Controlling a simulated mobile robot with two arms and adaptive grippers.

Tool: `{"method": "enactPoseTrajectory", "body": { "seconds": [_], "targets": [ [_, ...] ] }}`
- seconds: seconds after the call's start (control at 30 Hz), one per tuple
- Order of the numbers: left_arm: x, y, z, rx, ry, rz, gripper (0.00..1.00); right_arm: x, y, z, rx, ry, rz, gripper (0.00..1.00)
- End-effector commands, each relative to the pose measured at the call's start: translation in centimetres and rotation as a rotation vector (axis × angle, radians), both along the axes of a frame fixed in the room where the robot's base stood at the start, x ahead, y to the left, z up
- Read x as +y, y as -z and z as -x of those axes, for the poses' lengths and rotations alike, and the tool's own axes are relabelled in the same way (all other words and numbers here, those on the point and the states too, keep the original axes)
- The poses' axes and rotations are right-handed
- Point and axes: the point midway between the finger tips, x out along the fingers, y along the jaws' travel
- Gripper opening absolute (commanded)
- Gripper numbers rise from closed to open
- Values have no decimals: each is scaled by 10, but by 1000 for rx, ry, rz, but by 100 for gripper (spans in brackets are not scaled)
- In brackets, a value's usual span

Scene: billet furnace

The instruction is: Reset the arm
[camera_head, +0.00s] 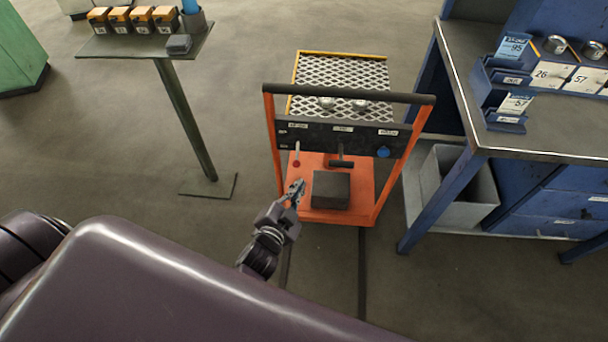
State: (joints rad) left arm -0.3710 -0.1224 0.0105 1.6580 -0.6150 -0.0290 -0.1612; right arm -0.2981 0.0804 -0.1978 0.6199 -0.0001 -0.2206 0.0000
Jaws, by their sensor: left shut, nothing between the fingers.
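My left gripper (297,191) shows in the head view, reaching in from the lower left past my own dark body. It is shut and empty. It hovers over the front left part of the orange cart (370,190), beside a dark block (331,190) on the cart's base. A small lever with a red knob (296,163) is just beyond the fingertips. Whether the gripper touches the cart is unclear. My right gripper is not in view.
The cart's black handle bar (350,94) and control panel (340,137) stand beyond the gripper. A blue workbench (545,100) stands right, with a grey bin (457,188) beneath. A stand (150,47) with yellow-black boxes is at upper left. Floor between stand and cart is clear.

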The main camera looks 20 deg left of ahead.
Motion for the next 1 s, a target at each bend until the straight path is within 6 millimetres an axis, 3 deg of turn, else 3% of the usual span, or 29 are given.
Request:
{"method": "enactPoseTrajectory", "body": {
  "seconds": [0.13,0.77,0.87,0.97,1.0],
  "targets": [
    [-1,5,9,-1,0,1,0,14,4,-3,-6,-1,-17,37],
    [-1,9,11,6,0,4,0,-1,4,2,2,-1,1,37],
    [-6,32,18,52,4,28,0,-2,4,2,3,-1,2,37],
    [-14,82,38,154,5,84,0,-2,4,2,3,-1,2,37],
    [-19,106,50,207,4,109,0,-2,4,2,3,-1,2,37]
  ]
}}
